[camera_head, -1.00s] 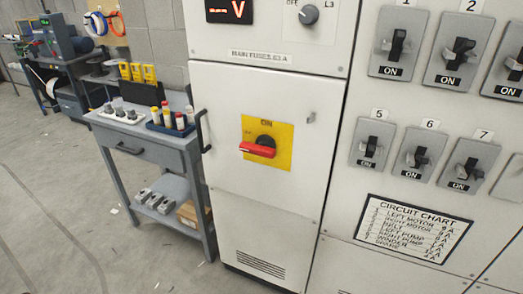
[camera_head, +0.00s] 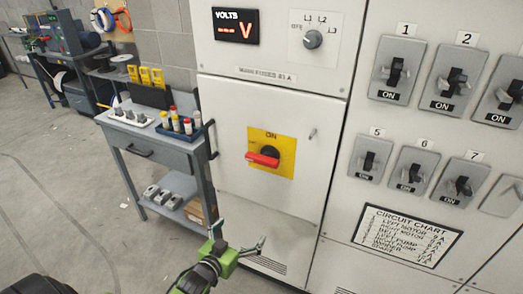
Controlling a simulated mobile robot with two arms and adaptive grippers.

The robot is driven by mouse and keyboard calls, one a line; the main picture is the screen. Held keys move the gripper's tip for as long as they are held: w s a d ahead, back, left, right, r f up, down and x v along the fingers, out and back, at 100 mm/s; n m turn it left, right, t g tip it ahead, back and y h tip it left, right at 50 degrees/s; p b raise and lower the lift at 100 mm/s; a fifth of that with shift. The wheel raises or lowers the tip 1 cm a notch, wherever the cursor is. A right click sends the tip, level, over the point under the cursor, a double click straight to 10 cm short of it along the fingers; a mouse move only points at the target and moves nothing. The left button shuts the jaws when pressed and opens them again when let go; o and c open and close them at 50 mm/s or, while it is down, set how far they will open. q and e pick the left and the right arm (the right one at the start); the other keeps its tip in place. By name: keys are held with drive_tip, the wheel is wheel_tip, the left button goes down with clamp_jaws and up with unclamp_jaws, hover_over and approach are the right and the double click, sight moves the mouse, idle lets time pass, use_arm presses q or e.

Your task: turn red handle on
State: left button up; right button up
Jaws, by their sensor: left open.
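The red handle (camera_head: 262,160) is on a black round hub on a yellow plate (camera_head: 285,146) on the cabinet door (camera_head: 235,185). It lies nearly level and points left. "ON" is printed at the top of the plate. My left gripper (camera_head: 238,234) comes in from the bottom, its green and grey fingers spread apart and empty. In the picture it is below the red handle and apart from it, in front of the lower cabinet. My right gripper is not in view.
A grey bench (camera_head: 165,146) with a blue tray of capped bottles (camera_head: 180,128) stands left of the cabinet. Black switches (camera_head: 396,72) marked "ON" and a circuit chart (camera_head: 406,234) are on the panel to the right. Open grey floor (camera_head: 60,200) lies at left.

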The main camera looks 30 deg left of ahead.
sight(260, 161)
use_arm(q)
wheel_tip(260, 161, up, 18)
drive_tip(key=w+t+p, duration=0.1)
drive_tip(key=w+t, duration=0.1)
drive_tip(key=t, duration=0.1)
drive_tip(key=w, duration=0.4)
drive_tip(key=w+p, duration=0.1)
drive_tip(key=w, duration=0.4)
drive_tip(key=w+a+p, duration=0.1)
drive_tip(key=w, duration=0.4)
drive_tip(key=shift+f, duration=0.2)
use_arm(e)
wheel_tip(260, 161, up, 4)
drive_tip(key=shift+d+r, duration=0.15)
use_arm(q)
drive_tip(key=c, duration=1.6)
